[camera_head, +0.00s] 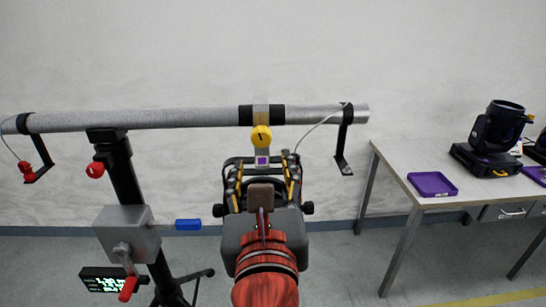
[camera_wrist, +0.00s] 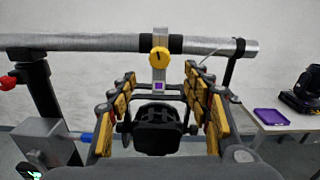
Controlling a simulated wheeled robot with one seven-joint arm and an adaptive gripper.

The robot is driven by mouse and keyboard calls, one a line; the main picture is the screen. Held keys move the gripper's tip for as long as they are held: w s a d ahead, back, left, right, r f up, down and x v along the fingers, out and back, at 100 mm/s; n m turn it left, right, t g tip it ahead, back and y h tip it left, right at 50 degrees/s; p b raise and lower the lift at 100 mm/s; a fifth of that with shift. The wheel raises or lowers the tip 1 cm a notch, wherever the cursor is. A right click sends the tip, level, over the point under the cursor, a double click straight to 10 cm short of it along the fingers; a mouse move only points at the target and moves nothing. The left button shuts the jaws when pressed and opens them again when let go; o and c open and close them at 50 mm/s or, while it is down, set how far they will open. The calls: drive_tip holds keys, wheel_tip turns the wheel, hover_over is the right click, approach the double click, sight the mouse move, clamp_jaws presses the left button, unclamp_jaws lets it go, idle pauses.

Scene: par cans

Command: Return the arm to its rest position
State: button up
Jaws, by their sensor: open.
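My gripper (camera_head: 263,168) is in front of the horizontal silver pipe, its yellow-padded fingers spread apart. In the wrist view my gripper (camera_wrist: 160,78) is open, with one finger on each side of a black lamp (camera_wrist: 157,128). The lamp appears to hang below a clamp with a yellow knob (camera_head: 261,136), which sits on the pipe (camera_head: 190,117) between two black bands. The same yellow knob (camera_wrist: 159,55) shows above the fingers in the wrist view. My arm and gripper hide most of the lamp in the head view. Whether the fingers touch it I cannot tell.
A black stand (camera_head: 125,180) with a grey box (camera_head: 124,232) and blue handle (camera_head: 188,224) holds the pipe at left. A table (camera_head: 400,160) at right carries a purple tray (camera_head: 432,184) and a moving-head light (camera_head: 492,140). Black brackets hang near both pipe ends.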

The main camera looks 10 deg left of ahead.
drive_tip(key=s+a+f+n+g+y, duration=0.1)
drive_tip(key=s+a+n+g+y, duration=0.25)
drive_tip(key=a+n, duration=0.4)
drive_tip(key=s+a+f+n+g+y, duration=0.2)
drive_tip(key=s+a+n+y, duration=0.3)
drive_tip(key=n, duration=0.5)
drive_tip(key=s+d+f+n+g+p, duration=0.1)
drive_tip(key=s+f+n+g, duration=0.5)
drive_tip(key=n, duration=0.7)
drive_tip(key=w+d+f+n+g+h+p, duration=0.1)
drive_tip(key=d+f+n+h, duration=0.2)
drive_tip(key=d+f, duration=0.45)
drive_tip(key=w+d+f+n+h+p, duration=0.2)
drive_tip(key=d+f+n+h, duration=0.2)
drive_tip(key=d, duration=0.6)
drive_tip(key=w+d+m+h+p, duration=0.1)
drive_tip(key=d+m+h, duration=0.1)
drive_tip(key=d, duration=0.9)
drive_tip(key=w+d+r+m+h+p, duration=0.1)
drive_tip(key=d+m+h+p, duration=0.1)
drive_tip(key=d, duration=0.9)
drive_tip(key=shift+d+r+m+h, duration=0.15)
drive_tip(key=shift+d+m+h, duration=0.1)
drive_tip(key=shift+m+h, duration=0.4)
drive_tip(key=shift+t, duration=0.25)
